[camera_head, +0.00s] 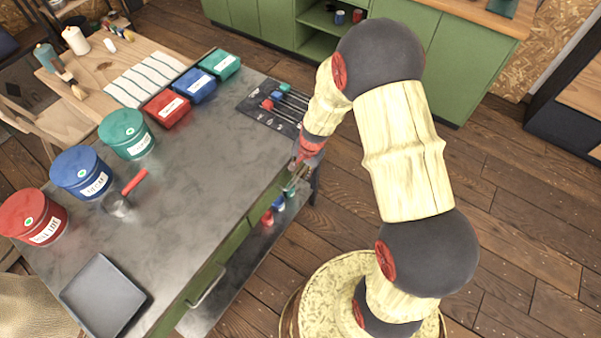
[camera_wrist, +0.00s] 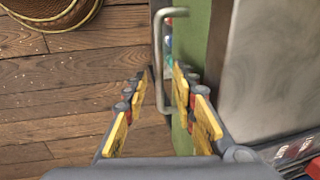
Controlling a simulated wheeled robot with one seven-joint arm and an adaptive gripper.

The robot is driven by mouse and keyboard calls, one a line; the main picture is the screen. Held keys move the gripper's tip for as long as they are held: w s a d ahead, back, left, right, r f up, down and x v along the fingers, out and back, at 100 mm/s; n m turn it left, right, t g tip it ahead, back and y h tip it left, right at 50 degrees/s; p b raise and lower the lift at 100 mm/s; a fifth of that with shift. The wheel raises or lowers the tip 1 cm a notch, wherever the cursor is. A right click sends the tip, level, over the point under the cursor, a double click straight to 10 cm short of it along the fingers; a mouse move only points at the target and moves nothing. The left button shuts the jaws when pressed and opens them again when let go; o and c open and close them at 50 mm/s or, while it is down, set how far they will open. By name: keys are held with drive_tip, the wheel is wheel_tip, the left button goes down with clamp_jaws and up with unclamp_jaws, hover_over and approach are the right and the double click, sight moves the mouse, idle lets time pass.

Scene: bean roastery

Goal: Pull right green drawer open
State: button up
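The right green drawer is in the near side of the metal-topped table (camera_head: 215,150), beside my gripper; my arm hides part of it. In the wrist view its green front (camera_wrist: 194,35) runs along the tabletop edge and looks shut. Its metal bar handle (camera_wrist: 158,60) stands out from the front. My gripper (camera_head: 299,172) is at this handle. In the wrist view my gripper (camera_wrist: 160,84) is open, with the lower part of the handle between its two fingers in the picture. I cannot tell whether a finger touches the handle.
Another drawer handle (camera_head: 207,287) is further left. A grey tray (camera_head: 103,295), red, blue and green buckets (camera_head: 127,134), a red-handled scoop (camera_head: 133,182) and small bins (camera_head: 195,85) stand on the table. Small cups (camera_head: 267,217) sit on the shelf below. Wooden floor (camera_head: 500,230) is clear at right.

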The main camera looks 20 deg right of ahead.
drive_tip(key=shift+f, duration=0.2)
drive_tip(key=shift+c, duration=1)
clamp_jaws()
